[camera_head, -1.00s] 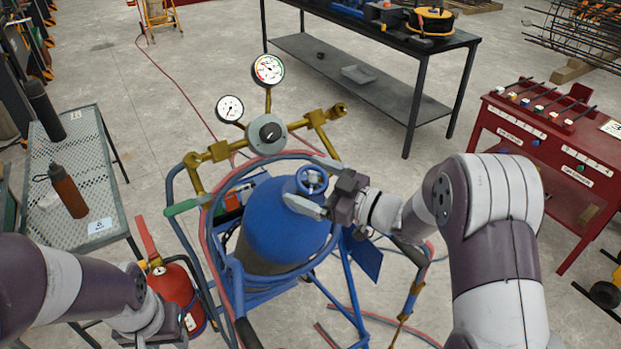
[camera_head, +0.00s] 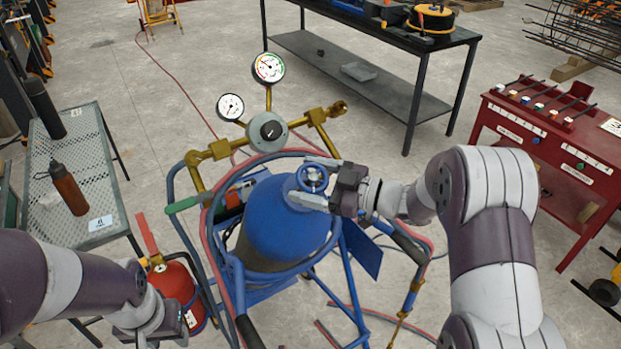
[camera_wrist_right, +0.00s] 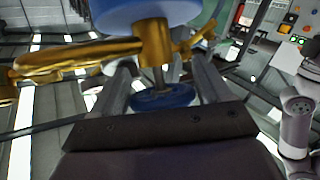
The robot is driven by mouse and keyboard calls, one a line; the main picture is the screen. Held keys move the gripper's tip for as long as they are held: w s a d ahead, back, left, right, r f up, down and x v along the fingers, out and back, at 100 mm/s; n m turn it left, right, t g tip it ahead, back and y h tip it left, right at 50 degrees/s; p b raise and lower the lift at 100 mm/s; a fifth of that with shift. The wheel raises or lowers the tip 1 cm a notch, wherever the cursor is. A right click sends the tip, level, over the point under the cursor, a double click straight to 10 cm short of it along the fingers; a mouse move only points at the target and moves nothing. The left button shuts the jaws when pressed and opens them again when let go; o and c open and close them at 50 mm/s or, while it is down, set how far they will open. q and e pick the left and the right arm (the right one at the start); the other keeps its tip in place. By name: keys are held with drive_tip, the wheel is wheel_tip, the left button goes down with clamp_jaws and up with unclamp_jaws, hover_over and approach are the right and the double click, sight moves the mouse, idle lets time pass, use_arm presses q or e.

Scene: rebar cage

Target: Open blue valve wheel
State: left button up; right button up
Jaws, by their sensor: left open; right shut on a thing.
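The blue valve wheel (camera_head: 314,178) sits on top of the blue gas cylinder (camera_head: 283,228). My right gripper (camera_head: 312,182) comes from the right and is shut on the wheel, with one finger on its far side and one on its near side. In the right wrist view the wheel (camera_wrist_right: 165,97) lies between the two fingers, below a brass fitting (camera_wrist_right: 155,42). My left gripper (camera_head: 168,328) is low at the left, in front of the fire extinguisher, away from the wheel; it is open, its fingertips hard to make out.
A brass manifold (camera_head: 222,150) with two gauges and a grey knob (camera_head: 267,131) stands behind the cylinder. Red and blue hoses loop around the cart frame. A red fire extinguisher (camera_head: 178,287) is beside my left arm. A red control desk (camera_head: 540,150) stands right.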

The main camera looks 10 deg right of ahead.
drive_tip(key=n+g+p, duration=0.1)
drive_tip(key=n+g, duration=0.5)
drive_tip(key=shift+g+y+p, duration=0.3)
drive_tip(key=shift+g+p, duration=0.1)
drive_tip(key=shift+n, duration=0.4)
drive_tip(key=o, duration=1)
drive_tip(key=shift+c, duration=0.2)
drive_tip(key=shift+d, duration=0.3)
drive_tip(key=b+v, duration=0.2)
drive_tip(key=v, duration=1)
drive_tip(key=shift+b, duration=0.4)
drive_tip(key=shift+r, duration=0.1)
